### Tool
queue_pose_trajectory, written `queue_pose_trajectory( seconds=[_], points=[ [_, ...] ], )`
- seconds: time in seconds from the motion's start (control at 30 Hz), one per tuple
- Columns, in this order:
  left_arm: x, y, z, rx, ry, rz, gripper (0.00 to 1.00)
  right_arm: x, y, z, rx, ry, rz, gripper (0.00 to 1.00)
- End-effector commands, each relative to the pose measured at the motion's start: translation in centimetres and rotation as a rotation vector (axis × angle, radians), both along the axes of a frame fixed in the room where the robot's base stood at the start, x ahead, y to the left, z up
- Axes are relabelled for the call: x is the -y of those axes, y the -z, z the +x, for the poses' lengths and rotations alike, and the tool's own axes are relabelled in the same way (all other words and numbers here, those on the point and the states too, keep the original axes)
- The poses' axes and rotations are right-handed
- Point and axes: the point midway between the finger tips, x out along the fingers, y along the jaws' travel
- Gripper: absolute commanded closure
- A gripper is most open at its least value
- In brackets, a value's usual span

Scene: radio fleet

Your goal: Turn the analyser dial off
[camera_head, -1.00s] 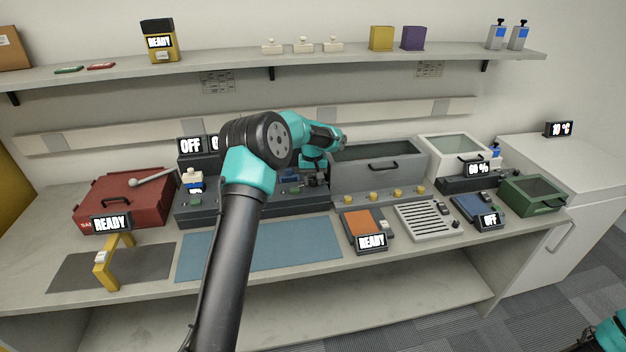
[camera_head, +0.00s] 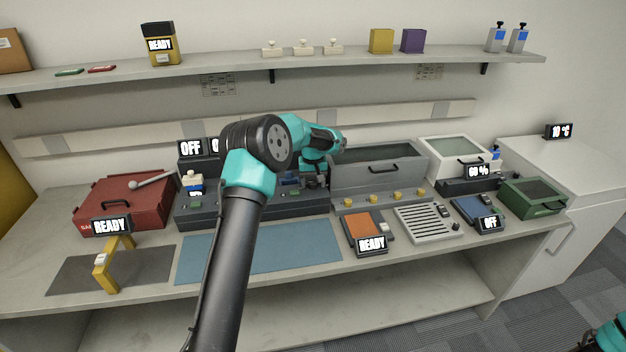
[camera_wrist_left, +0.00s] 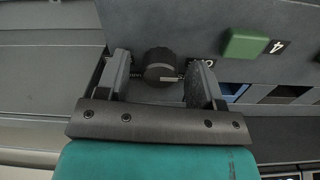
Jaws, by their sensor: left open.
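A round black dial (camera_wrist_left: 160,65) with a pale pointer line sits on a dark grey panel in the left wrist view. The fingers of my left gripper (camera_wrist_left: 158,78) are open, one on each side of the dial, with small gaps visible. The same gripper (camera_head: 316,182) reaches down at the right end of the dark grey analyser console (camera_head: 290,207) in the head view. There the dial is hidden or too small to tell. A display reading OFF (camera_head: 190,148) stands behind the console; another beside it is mostly covered by my arm. My right gripper is out of view.
A green button (camera_wrist_left: 243,45) marked 4 is close to the right finger. A grey bin (camera_head: 375,178) with yellow knobs stands just right of the gripper in the head view. A red case (camera_head: 125,202) is at the left. The blue mat (camera_head: 300,250) in front is clear.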

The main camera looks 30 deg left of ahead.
Motion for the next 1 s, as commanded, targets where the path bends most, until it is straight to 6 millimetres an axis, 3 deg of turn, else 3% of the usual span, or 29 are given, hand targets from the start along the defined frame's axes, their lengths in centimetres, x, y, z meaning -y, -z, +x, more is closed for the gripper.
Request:
queue_pose_trajectory(
  seconds=[0.17, 0.37, 1.0],
  points=[
    [0.0, -0.8, 0.0, 0.002, 0.000, 0.001, 0.39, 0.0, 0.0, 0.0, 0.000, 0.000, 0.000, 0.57],
    [0.0, -3.4, 0.0, 0.004, 0.001, 0.001, 0.39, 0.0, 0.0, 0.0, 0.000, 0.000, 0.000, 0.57],
    [-0.1, -15.3, 0.0, 0.002, 0.000, 0.000, 0.39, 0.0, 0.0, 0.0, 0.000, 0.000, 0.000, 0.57]
  ],
)
